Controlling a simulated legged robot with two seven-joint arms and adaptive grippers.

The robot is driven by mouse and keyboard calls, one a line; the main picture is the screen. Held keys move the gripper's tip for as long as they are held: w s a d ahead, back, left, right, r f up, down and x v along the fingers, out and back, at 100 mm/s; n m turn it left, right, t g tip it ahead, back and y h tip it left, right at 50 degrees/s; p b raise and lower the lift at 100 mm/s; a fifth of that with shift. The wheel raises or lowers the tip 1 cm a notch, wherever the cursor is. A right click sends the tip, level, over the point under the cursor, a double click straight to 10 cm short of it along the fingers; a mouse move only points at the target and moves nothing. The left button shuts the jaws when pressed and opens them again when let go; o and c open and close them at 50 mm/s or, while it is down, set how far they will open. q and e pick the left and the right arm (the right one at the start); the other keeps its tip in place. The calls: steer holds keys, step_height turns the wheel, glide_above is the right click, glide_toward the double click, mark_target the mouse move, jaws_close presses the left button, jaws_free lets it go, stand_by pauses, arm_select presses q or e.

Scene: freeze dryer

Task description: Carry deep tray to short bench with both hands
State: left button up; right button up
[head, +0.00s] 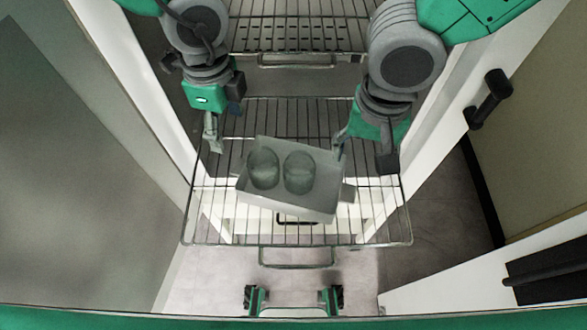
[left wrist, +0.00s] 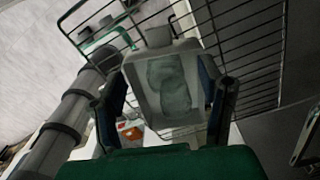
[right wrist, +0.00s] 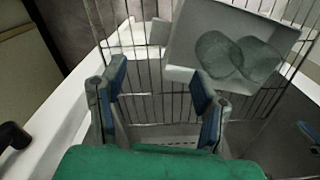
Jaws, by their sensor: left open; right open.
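The deep tray (head: 290,205) is a pale grey box lying askew on a pulled-out wire shelf. It holds two translucent rounded objects (head: 263,169), and a small tab sticks out at its right end. My left gripper (head: 222,124) is open above the shelf, left of and behind the tray. In the left wrist view the tray (left wrist: 139,98) appears between its spread fingers (left wrist: 165,92), with no clear contact. My right gripper (head: 363,152) is open by the tray's right end. In the right wrist view one finger (right wrist: 158,92) is near the tray's corner (right wrist: 178,74); contact is unclear.
The wire shelf (head: 225,235) reaches out between white cabinet walls, with a front handle (head: 296,264). Another wire rack (head: 290,35) is behind. An open door with a black handle (head: 488,98) is at right. I see no bench. Floor shows below the shelf.

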mark_target(347, 192)
arm_select(q)
step_height(347, 192, down, 14)
steer(key=shift+a, duration=0.1)
arm_select(e)
step_height(347, 192, down, 14)
steer(key=shift+a+r, duration=0.1)
arm_select(q)
steer(key=shift+c, duration=0.4)
arm_select(e)
steer(key=shift+c, duration=0.4)
arm_select(q)
jaws_close()
arm_select(e)
jaws_close()
